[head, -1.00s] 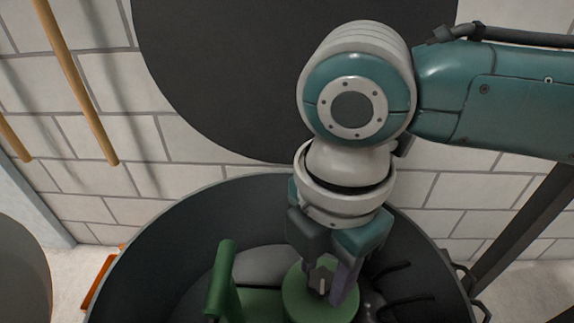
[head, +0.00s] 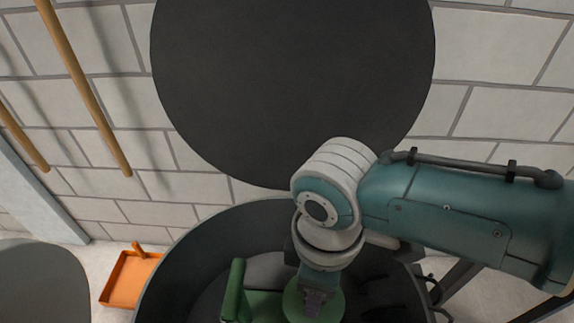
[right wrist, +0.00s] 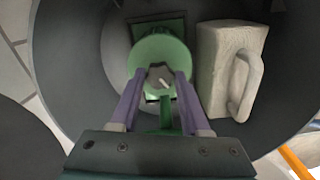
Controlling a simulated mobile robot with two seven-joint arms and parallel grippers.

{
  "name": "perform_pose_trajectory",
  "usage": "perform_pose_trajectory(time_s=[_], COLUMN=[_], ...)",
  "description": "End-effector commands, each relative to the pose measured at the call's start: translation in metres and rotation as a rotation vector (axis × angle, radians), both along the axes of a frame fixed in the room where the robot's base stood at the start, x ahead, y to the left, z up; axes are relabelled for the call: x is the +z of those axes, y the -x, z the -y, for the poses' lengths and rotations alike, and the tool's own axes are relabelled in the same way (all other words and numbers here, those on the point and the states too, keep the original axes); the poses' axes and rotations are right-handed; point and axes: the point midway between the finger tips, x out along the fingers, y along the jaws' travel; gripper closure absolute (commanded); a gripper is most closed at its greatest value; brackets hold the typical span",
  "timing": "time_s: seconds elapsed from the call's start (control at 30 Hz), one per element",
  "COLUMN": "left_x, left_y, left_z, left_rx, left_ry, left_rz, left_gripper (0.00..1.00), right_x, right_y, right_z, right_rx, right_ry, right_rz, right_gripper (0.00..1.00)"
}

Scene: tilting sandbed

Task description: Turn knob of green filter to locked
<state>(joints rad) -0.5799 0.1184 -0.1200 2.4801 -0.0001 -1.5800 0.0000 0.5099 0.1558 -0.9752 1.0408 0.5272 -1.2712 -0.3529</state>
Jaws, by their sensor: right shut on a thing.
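The green filter has a round top (right wrist: 146,50) and a bar handle (head: 234,290), and it sits inside a dark round tub (head: 170,270). Its dark grey knob (right wrist: 160,77) shows in the right wrist view, with a short white mark pointing to the lower right. My right gripper (right wrist: 160,80) has its purple fingers on both sides of the knob and is shut on it. In the head view the right gripper (head: 314,299) reaches down onto the green top and hides the knob. I see no lock markings. My left gripper is not in view.
A pale block-like object with a handle (right wrist: 220,65) stands in the tub beside the filter. An orange tray (head: 128,280) lies on the floor left of the tub. A large dark disc (head: 290,80) is behind, against the brick wall.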

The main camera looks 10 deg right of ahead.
Motion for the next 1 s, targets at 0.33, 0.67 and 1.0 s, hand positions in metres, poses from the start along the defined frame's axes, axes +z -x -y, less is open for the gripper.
perform_pose_trajectory(time_s=[0.33,0.67,1.0], left_x=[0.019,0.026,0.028], left_y=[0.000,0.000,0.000], left_z=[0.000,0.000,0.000], left_rx=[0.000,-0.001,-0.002], left_ry=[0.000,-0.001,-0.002], left_rz=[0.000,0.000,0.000], left_gripper=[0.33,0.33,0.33], right_x=[0.002,0.001,0.000], right_y=[0.000,0.000,-0.001], right_z=[-0.001,-0.001,0.000], right_rx=[-0.310,-0.504,-0.576], right_ry=[-0.002,-0.001,0.000], right_rz=[-0.001,0.001,0.002], right_gripper=[1.00,1.00,1.00])
